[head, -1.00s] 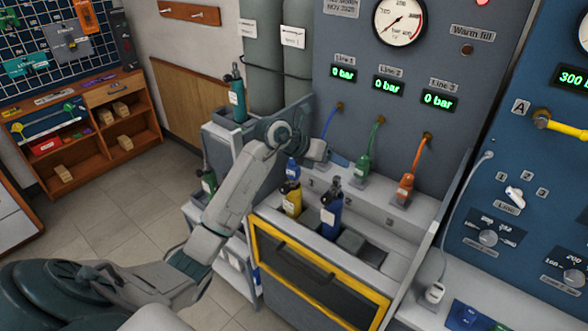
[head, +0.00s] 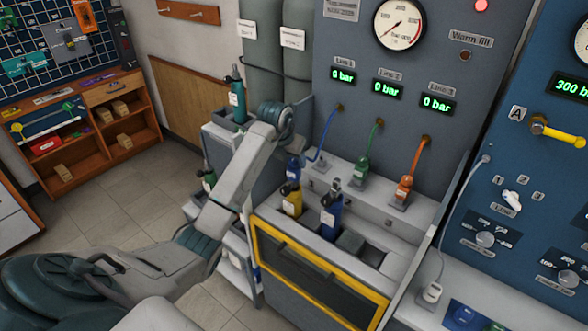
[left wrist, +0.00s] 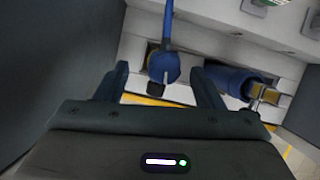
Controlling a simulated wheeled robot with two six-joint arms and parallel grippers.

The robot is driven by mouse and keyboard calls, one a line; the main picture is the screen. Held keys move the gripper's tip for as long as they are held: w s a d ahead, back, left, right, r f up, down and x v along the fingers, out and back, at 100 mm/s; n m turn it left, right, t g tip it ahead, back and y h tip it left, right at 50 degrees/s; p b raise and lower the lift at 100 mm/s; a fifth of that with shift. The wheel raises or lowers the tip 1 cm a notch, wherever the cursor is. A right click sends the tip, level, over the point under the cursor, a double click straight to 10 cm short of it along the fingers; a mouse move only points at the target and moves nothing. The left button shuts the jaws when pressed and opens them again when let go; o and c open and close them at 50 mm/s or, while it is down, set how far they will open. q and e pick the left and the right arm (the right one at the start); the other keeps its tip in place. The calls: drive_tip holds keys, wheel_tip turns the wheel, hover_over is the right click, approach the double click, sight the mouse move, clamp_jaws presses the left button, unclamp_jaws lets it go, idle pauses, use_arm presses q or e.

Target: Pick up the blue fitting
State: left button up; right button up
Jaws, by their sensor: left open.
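The blue fitting (left wrist: 163,66) hangs on the end of a blue hose (left wrist: 168,22) in the left wrist view. It lies between the spread fingers of my left gripper (left wrist: 159,72), with gaps on both sides. In the head view the blue fitting (head: 293,169) shows just above the yellow cylinder (head: 291,201); whether it is joined to it I cannot tell. The hose (head: 327,130) runs from the panel to it. My left gripper is open and empty; its fingers are mostly hidden behind my arm in the head view. My right gripper is not in view.
A blue cylinder (head: 331,214) stands right of the yellow one; it also shows in the left wrist view (left wrist: 232,80). A green fitting (head: 361,169) and an orange fitting (head: 404,189) stand on the ledge. A grey wall (left wrist: 60,50) rises close on the left.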

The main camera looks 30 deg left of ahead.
sight(294, 165)
use_arm(q)
drive_tip(key=p+x, duration=0.2)
drive_tip(key=x, duration=0.1)
drive_tip(key=shift+s+d+f, duration=0.1)
drive_tip(key=shift+d+f, duration=0.05)
drive_tip(key=shift+d, duration=0.2)
drive_tip(key=shift+f, duration=0.5)
drive_tip(key=c, duration=1.1)
drive_tip(key=shift+w+a, duration=0.1)
drive_tip(key=shift+w, duration=0.1)
drive_tip(key=shift+c, duration=0.7)
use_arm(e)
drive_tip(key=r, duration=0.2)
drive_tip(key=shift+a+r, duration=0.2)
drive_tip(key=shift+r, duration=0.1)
